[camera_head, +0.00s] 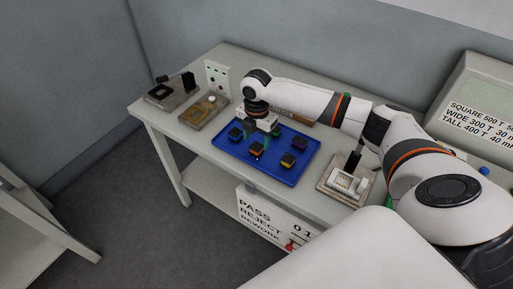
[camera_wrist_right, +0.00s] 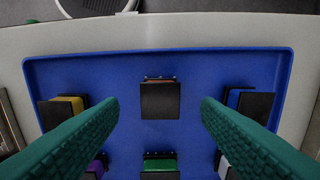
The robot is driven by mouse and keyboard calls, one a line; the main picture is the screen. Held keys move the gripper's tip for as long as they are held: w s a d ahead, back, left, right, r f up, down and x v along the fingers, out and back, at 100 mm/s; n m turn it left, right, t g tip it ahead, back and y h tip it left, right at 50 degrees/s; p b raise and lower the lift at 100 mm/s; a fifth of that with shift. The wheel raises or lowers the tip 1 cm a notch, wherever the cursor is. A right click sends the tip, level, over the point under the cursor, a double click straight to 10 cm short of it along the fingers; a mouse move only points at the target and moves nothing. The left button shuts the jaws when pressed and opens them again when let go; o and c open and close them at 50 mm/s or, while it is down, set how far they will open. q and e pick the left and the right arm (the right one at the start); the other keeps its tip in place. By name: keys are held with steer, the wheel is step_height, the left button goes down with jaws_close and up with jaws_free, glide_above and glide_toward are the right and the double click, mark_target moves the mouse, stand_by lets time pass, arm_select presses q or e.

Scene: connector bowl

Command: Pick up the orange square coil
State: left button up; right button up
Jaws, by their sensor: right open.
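The orange square coil (camera_head: 257,149) is a small black block with a bit of orange showing, near the front edge of the blue tray (camera_head: 252,171). In the right wrist view it is the dark block (camera_wrist_right: 160,101) with a reddish-brown strip along its top edge. My right gripper (camera_head: 263,130) is over the tray, pointing down. In the wrist view its green fingers (camera_wrist_right: 159,106) are wide apart and empty, with the coil in the gap between them, untouched as far as I can tell. The height between them is hard to judge. My left gripper is not in view.
Other black-topped coils lie around it: a yellow one (camera_wrist_right: 65,109), a blue one (camera_wrist_right: 253,104), a green one (camera_wrist_right: 160,165) and a purple one (camera_wrist_right: 96,166). Fixtures stand left on the table (camera_head: 228,54), and a white fixture (camera_head: 345,183) stands right of the tray.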

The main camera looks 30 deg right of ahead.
mark_target(257, 146)
steer(key=shift+f, duration=1.55)
steer(key=shift+c, duration=0.6)
steer(key=c, duration=1)
steer(key=shift+o, duration=0.2)
